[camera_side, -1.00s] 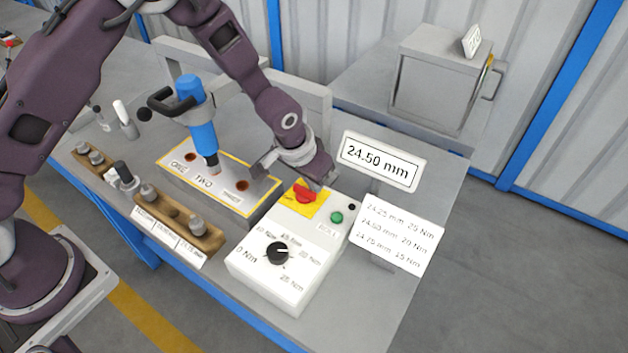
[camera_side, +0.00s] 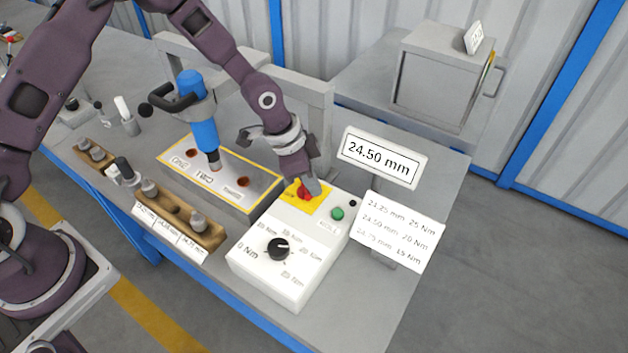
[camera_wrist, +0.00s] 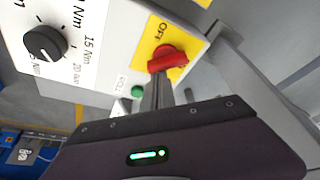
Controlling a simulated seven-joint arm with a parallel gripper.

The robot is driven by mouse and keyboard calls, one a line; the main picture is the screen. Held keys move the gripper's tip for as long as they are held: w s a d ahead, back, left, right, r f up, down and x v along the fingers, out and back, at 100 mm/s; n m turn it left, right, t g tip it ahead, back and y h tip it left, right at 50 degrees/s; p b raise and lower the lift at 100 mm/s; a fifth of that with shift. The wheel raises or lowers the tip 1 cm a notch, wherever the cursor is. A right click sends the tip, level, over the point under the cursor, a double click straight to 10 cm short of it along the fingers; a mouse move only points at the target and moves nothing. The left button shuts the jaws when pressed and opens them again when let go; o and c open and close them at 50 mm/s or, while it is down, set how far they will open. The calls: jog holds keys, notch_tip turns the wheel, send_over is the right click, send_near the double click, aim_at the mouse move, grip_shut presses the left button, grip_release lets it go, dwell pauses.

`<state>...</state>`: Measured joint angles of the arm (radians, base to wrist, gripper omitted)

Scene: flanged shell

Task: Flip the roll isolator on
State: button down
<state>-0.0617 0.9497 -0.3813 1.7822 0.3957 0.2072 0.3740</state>
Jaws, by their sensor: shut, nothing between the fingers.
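The red isolator knob (camera_side: 304,193) sits on a yellow plate on top of the white control box (camera_side: 262,289). In the wrist view the red knob (camera_wrist: 167,60) has its handle roughly across the picture, with "OFF" lettered on the yellow plate (camera_wrist: 158,40). My gripper (camera_side: 313,190) is shut and empty, pointing down at the knob. In the wrist view its fingertips (camera_wrist: 160,80) are right at the knob's edge; I cannot tell whether they touch it. In the side view the fingers hide part of the knob.
On the box are a green button (camera_side: 337,213) and a black torque dial (camera_side: 278,249). A sign reading 24.50 mm (camera_side: 380,160) and a torque table (camera_side: 394,232) stand to the right. A blue tool (camera_side: 204,125) stands over the yellow-edged block (camera_side: 245,205) to the left.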

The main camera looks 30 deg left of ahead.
jog(key=m, duration=0.1)
jog(key=m+g, duration=0.1)
jog(key=m, duration=0.3)
jog(key=shift+s+a+g+h, duration=0.15)
jog(key=shift+s+g+h, duration=0.15)
jog(key=shift+s+h, duration=0.1)
jog(key=shift+w+a, duration=0.1)
jog(key=shift+w+a, duration=0.6)
jog(key=shift+a, duration=0.1)
jog(key=d, duration=0.4)
jog(key=shift+w+d, duration=0.1)
jog(key=shift+d, duration=0.05)
jog(key=v, duration=1)
jog(key=shift+d, duration=0.4)
jog(key=shift+r, duration=0.1)
